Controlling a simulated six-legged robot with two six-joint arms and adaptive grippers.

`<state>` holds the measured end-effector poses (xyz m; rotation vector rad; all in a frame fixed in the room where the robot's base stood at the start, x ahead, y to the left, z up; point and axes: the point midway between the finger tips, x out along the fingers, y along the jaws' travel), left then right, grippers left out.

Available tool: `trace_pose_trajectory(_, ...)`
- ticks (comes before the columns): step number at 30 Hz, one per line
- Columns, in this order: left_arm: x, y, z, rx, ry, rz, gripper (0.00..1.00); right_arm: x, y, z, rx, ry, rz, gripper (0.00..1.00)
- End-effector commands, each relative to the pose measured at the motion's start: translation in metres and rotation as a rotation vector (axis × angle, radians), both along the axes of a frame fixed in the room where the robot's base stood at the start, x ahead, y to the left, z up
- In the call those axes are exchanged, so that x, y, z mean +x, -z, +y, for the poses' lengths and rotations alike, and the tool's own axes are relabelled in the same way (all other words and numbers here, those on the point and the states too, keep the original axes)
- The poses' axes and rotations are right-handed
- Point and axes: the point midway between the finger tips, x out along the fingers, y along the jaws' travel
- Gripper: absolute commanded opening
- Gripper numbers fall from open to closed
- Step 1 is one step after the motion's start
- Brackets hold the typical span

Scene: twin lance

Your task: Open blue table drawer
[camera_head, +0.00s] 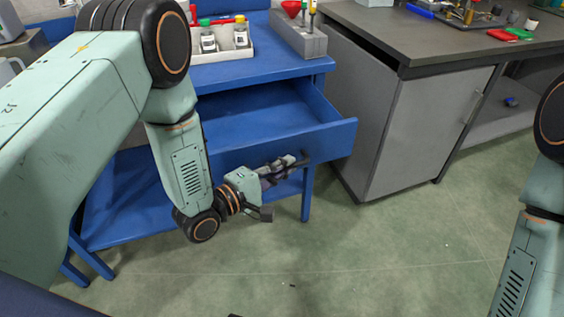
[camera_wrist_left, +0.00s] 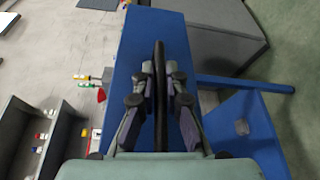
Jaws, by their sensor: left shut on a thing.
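The blue table (camera_head: 255,72) has its drawer (camera_head: 338,136) pulled out, and the empty inside of the drawer shows. My left gripper (camera_head: 298,161) is at the drawer's front panel. In the left wrist view my left gripper (camera_wrist_left: 160,80) is shut on the dark bar handle (camera_wrist_left: 160,52), one finger on each side of it. The blue drawer front (camera_wrist_left: 128,75) lies behind the fingers there. In the head view the handle is mostly hidden by the gripper. My right arm shows at the right edge, but its gripper is out of view.
A white tray with bottles (camera_head: 222,42) and a grey holder (camera_head: 300,38) stand on the table. A grey cabinet (camera_head: 425,130) under a dark worktop is close to the drawer's right. A blue table leg (camera_head: 308,195) stands below. The green floor in front is clear.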

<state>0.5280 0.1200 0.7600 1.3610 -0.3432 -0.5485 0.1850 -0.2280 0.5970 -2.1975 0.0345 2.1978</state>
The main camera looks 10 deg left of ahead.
Motion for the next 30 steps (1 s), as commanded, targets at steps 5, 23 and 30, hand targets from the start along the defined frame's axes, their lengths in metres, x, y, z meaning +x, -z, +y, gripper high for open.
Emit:
trace_pose_trajectory(5,-0.0033,-0.0001,-0.0021,0.001,-0.001,0.001,0.00,0.0000,-0.0022,0.0000,0.000,0.000,0.000,0.32)
trace_pose_trajectory(23,-0.0051,-0.0001,-0.0033,0.000,-0.001,-0.001,0.15,0.0000,-0.0027,0.0000,0.000,0.000,0.000,0.32)
trace_pose_trajectory(30,-0.0060,-0.0001,-0.0041,0.000,0.000,0.000,0.34,0.0000,-0.0028,0.0000,0.000,0.000,0.000,0.32)
